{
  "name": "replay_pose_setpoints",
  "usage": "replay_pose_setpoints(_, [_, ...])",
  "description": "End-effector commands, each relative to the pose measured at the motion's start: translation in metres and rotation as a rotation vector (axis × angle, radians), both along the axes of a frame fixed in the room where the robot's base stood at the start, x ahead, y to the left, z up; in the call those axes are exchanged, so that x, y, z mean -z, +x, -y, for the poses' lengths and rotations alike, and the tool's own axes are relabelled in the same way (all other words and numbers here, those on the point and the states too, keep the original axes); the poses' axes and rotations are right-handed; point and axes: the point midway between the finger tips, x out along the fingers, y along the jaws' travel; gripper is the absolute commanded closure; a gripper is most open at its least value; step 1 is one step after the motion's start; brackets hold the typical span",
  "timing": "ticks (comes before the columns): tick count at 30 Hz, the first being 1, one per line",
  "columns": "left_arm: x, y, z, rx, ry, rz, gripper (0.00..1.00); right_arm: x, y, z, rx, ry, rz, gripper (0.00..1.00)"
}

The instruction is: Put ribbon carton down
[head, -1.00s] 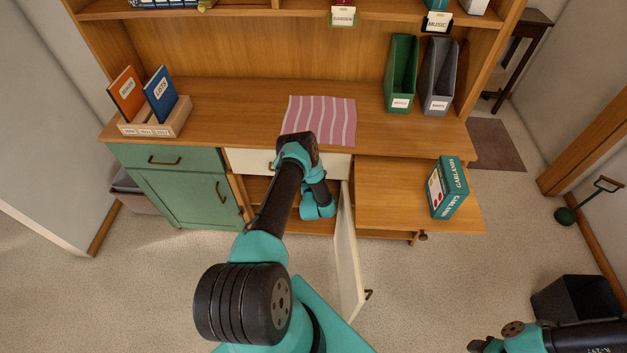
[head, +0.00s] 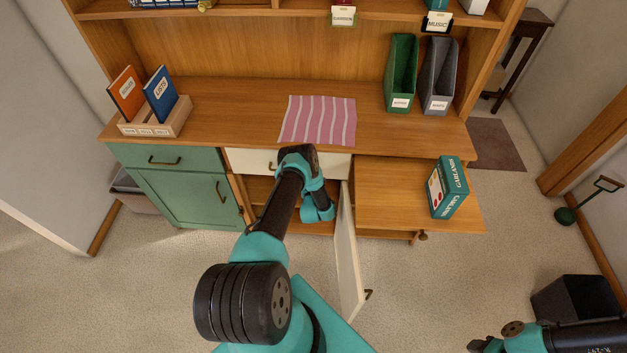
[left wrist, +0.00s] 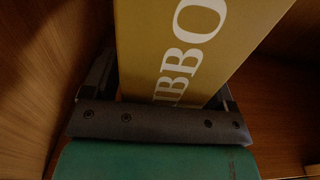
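The ribbon carton (left wrist: 175,45) is yellow-tan with large white letters, partly cut off, in the left wrist view. My left gripper (left wrist: 168,85) has one finger on each side of it, both close against its sides, so it looks shut on the carton. Wooden surfaces surround the carton; its far end is out of frame and I cannot tell whether it rests on the shelf. In the head view my left arm reaches into the open middle compartment (head: 262,190), and its gripper and the carton are hidden. My right gripper (head: 484,346) is at the bottom right edge, mostly cut off.
An open white door (head: 346,255) stands right of my left arm. A green Garlands box (head: 449,188) sits on the pull-out board (head: 385,190). A striped pink cloth (head: 318,120) lies on the counter above. A green closed cupboard (head: 180,198) is on the left.

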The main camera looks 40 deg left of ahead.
Motion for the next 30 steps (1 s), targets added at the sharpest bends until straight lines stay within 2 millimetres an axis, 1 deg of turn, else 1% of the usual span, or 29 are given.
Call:
replay_pose_setpoints(11, [-0.002, 0.000, 0.000, 0.000, 0.000, 0.000, 0.16, 0.000, 0.000, 0.000, 0.000, 0.000, 0.000, 0.57])
replay_pose_setpoints(14, [-0.002, -0.005, 0.004, 0.000, -0.001, -0.001, 0.16, 0.000, 0.000, 0.000, 0.000, 0.000, 0.000, 0.57])
replay_pose_setpoints(20, [-0.002, -0.025, 0.022, 0.001, -0.002, -0.002, 0.16, 0.000, 0.000, 0.000, 0.000, 0.000, 0.000, 0.57])
replay_pose_setpoints(30, [-0.002, -0.073, 0.064, 0.001, -0.003, -0.003, 0.16, 0.000, 0.000, 0.000, 0.000, 0.000, 0.000, 0.57])
